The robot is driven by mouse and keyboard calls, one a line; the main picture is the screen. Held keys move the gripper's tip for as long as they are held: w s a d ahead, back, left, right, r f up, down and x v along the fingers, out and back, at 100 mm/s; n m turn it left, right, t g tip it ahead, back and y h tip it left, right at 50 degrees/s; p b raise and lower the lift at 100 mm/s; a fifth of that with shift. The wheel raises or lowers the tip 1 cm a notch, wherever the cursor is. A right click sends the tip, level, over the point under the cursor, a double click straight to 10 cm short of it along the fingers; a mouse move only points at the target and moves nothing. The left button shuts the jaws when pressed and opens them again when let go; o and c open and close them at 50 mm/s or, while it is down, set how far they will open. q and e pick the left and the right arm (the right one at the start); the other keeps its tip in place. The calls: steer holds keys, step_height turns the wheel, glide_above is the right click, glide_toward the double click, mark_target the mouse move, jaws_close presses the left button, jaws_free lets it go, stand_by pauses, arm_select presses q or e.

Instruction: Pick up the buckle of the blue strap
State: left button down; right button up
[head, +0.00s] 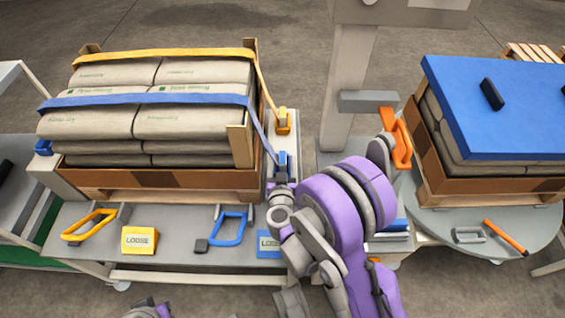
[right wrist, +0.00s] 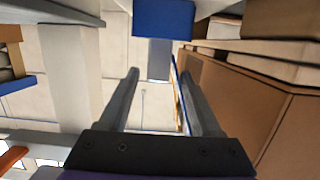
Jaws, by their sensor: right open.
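The blue strap (head: 150,99) runs across the grey bags on the left pallet and down their right side. A small blue buckle (head: 283,158) is at its lower right end, beside the crate. In the right wrist view a blue block (right wrist: 162,18), apparently this buckle, is at the top above a grey piece. My right gripper (head: 281,182) is just in front of the buckle, partly hidden by my own arm. In the right wrist view its fingers (right wrist: 160,75) are spread, with nothing held between them.
A yellow strap (head: 165,54) crosses behind the blue one and ends at a yellow buckle (head: 284,120). The wooden crate wall (right wrist: 245,100) is close on the right in the wrist view. A grey column (head: 348,85) and an orange handle (head: 395,138) stand to the right.

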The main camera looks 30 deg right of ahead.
mark_target(283, 152)
steer(key=x, duration=0.5)
steer(key=shift+w+d+f+b, duration=0.2)
steer(key=shift+d+f+b, duration=0.05)
steer(key=shift+f+b, duration=0.15)
jaws_close()
